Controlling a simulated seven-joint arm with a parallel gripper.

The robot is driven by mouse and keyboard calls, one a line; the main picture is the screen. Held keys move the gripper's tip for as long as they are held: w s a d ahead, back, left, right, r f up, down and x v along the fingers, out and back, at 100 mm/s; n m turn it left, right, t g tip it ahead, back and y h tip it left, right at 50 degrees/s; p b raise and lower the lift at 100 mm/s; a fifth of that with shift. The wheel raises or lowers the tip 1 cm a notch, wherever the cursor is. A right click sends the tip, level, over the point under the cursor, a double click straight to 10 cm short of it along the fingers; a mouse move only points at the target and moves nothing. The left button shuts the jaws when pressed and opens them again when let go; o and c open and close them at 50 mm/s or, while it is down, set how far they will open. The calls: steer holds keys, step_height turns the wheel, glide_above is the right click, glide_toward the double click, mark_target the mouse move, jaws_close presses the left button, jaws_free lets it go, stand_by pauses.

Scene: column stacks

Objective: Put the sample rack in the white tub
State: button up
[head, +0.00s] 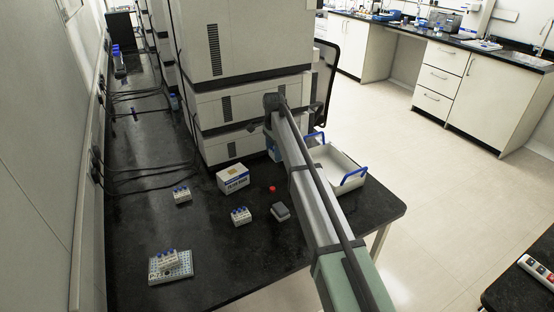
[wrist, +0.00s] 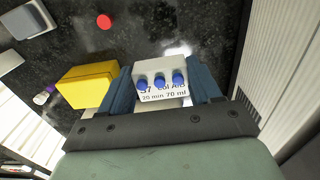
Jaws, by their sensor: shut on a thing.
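My gripper (wrist: 163,88) shows in the wrist view, its blue fingers shut on a white sample rack (wrist: 160,67) with three blue-capped tubes and a printed label. In the head view my arm hides most of the gripper and the held rack. The white tub (head: 349,158) with blue handles stands at the right end of the black bench, partly behind my arm. It looks empty where I can see inside.
A tall white instrument stack (head: 240,105) stands close by. A yellow box (wrist: 88,86) lies left of my fingers.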

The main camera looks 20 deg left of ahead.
steer(key=w+d+r+m, duration=0.15)
steer(key=w+d, duration=0.35)
steer(key=d, duration=0.5)
steer(key=n, duration=0.2)
glide_above(328, 174)
steer(key=shift+m, duration=0.25)
step_height(328, 174, down, 10)
steer(key=shift+w+r, duration=0.15)
steer(key=shift+r, duration=0.05)
steer(key=shift+f, duration=0.15)
steer(key=o, duration=1.1)
steer(key=shift+c, duration=0.2)
step_height(328, 174, up, 12)
